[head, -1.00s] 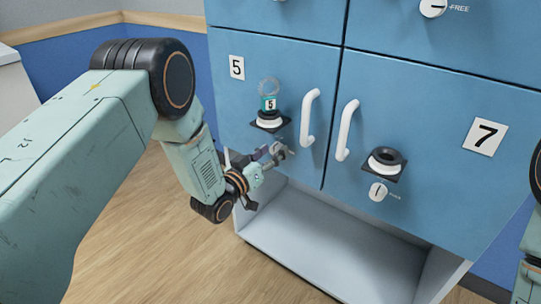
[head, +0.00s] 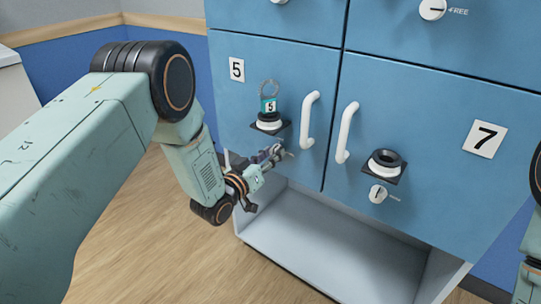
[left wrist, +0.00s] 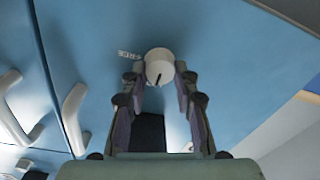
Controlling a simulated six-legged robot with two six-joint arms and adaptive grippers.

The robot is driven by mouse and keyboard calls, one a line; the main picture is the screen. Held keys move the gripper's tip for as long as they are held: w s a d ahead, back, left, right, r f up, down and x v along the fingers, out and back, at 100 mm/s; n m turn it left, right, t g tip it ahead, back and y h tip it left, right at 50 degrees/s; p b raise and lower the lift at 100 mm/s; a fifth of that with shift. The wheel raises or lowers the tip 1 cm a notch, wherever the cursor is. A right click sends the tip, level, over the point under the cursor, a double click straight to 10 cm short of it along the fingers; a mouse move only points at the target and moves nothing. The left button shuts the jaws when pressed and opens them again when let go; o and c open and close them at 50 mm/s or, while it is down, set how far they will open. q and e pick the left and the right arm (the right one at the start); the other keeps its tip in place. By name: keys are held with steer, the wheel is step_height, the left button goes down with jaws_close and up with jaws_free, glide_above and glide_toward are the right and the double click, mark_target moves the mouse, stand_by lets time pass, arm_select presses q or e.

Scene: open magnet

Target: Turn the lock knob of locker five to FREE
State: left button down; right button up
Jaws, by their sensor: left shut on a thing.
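Locker five is the blue door (head: 235,105) with the number 5 plate (head: 237,69), left of centre in the head view. My left gripper (head: 275,153) is at its lower part, below the key lock, and hides its lock knob there. In the left wrist view the round white lock knob (left wrist: 159,61) sits between the fingertips of my left gripper (left wrist: 161,74), which is shut on it. The knob's dark mark points toward the bottom of that picture, away from the FREE label (left wrist: 129,55) beside it. My right gripper is out of view.
White door handles (head: 309,120) and (head: 347,131) stick out to the right. Locker seven's knob (head: 377,194) is further right. An open bay (head: 330,240) lies below.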

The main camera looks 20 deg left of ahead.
arm_select(q)
steer(key=shift+d+f+m+h+p, duration=0.15)
steer(key=shift+m+p, duration=1)
steer(key=shift+m, duration=3.4)
steer(key=shift+d+m+h+p, duration=0.15)
steer(key=shift+m+p, duration=1)
steer(key=shift+m, duration=3.4)
steer(key=shift+a, duration=0.1)
steer(key=c, duration=1)
jaws_free()
